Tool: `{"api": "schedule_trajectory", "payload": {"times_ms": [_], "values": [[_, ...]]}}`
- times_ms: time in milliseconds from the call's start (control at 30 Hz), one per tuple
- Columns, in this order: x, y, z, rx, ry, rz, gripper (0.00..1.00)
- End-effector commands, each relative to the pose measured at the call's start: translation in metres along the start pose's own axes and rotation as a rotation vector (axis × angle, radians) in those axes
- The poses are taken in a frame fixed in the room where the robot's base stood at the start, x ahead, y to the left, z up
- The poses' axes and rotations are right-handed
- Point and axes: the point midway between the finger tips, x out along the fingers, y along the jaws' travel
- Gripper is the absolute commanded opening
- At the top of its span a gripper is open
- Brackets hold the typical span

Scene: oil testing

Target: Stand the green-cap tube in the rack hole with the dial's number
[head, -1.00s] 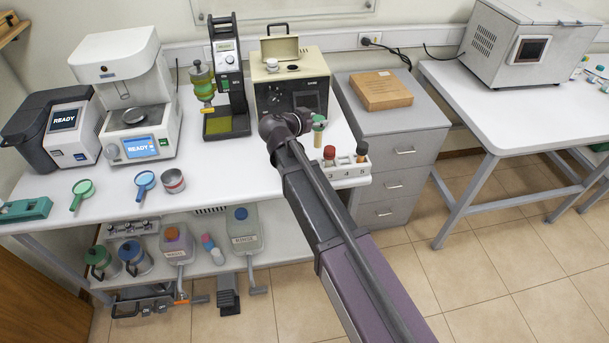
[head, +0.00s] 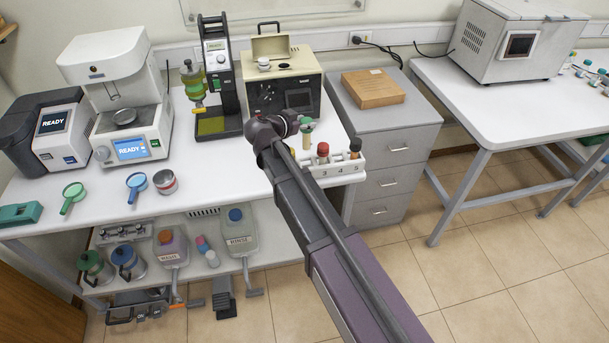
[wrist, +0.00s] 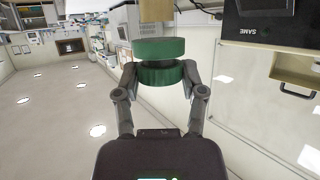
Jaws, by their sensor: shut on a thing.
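The green-cap tube (head: 306,132) is in my gripper (wrist: 160,76). The green cap (wrist: 160,60) fills the space between the two fingers in the wrist view, and they are shut on it. In the head view the tube looks upright, beside the left end of the white rack (head: 345,168). I cannot read a dial number.
A beige instrument (head: 284,88) and a black stand with a green vessel (head: 219,80) are behind my gripper. Open bench surface (head: 215,160) lies left of my arm.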

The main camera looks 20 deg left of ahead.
Motion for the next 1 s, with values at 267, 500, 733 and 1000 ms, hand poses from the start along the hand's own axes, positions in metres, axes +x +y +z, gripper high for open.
{"api": "schedule_trajectory", "payload": {"times_ms": [267, 500, 733, 1000], "values": [[0.003, -0.001, 0.009, 0.010, 0.004, 0.028, 0.00], [0.003, -0.001, 0.009, 0.010, 0.004, 0.028, 0.00], [0.007, 0.000, 0.018, 0.011, 0.004, 0.028, 0.00], [0.017, 0.000, 0.042, 0.011, 0.004, 0.028, 0.00]]}}
